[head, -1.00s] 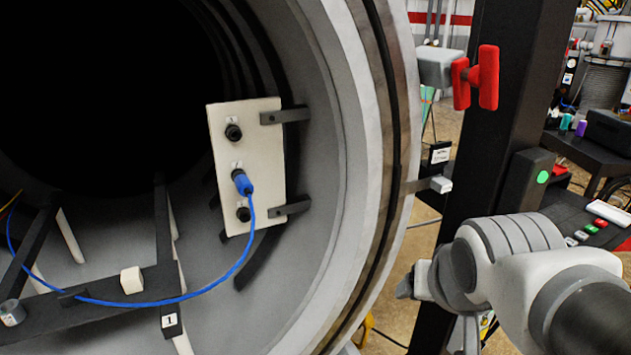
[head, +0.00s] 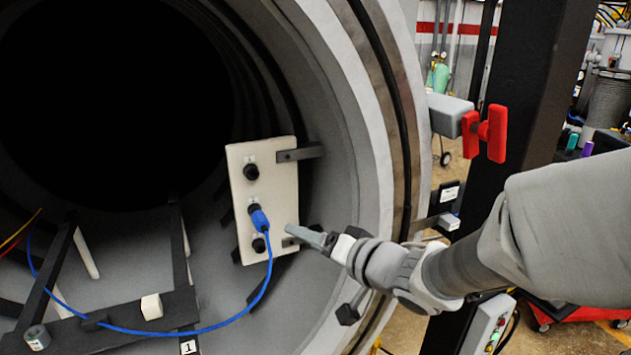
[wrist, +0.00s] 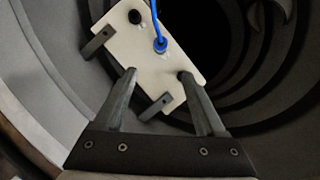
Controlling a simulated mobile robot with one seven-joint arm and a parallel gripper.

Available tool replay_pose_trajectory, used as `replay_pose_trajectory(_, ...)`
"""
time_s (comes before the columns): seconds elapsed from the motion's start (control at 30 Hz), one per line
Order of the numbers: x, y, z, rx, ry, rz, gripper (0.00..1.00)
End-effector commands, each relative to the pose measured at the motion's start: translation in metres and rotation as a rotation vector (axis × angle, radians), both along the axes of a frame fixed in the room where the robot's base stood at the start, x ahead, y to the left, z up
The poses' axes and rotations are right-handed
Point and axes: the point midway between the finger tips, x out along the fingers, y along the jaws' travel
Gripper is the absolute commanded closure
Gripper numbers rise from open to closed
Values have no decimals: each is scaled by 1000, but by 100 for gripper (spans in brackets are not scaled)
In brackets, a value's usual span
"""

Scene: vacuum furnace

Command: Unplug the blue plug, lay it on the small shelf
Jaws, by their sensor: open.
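The blue plug (head: 259,218) sits in the middle socket of a white panel (head: 237,170) on the chamber wall. Its blue cable hangs down and curves left. My gripper (head: 303,233) is at the panel's lower right, to the right of and slightly below the plug. In the wrist view my gripper (wrist: 156,75) is open and empty, its fingers pointing at the panel. The plug (wrist: 160,45) lies beyond and between the fingertips there, apart from them. A dark flat ledge (head: 125,311) at lower left may be the small shelf; I cannot tell for sure.
Black sockets lie above and below the plug, the upper one (head: 251,171) empty. Dark brackets (head: 300,154) hold the panel's right side. A white cube (head: 152,306) and a grey cylinder (head: 37,337) occupy the ledge. The chamber rim (head: 385,130) stands right of the panel.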

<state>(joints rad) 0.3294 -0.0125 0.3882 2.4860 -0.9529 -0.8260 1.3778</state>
Motion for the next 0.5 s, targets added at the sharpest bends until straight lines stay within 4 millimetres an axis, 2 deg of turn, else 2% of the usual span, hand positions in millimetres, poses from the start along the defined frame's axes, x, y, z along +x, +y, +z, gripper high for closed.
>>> replay_pose_trajectory(0.17,11,12,-7,6,2,8,28)
replay_pose_trajectory(0.5,58,55,-26,6,2,8,28)
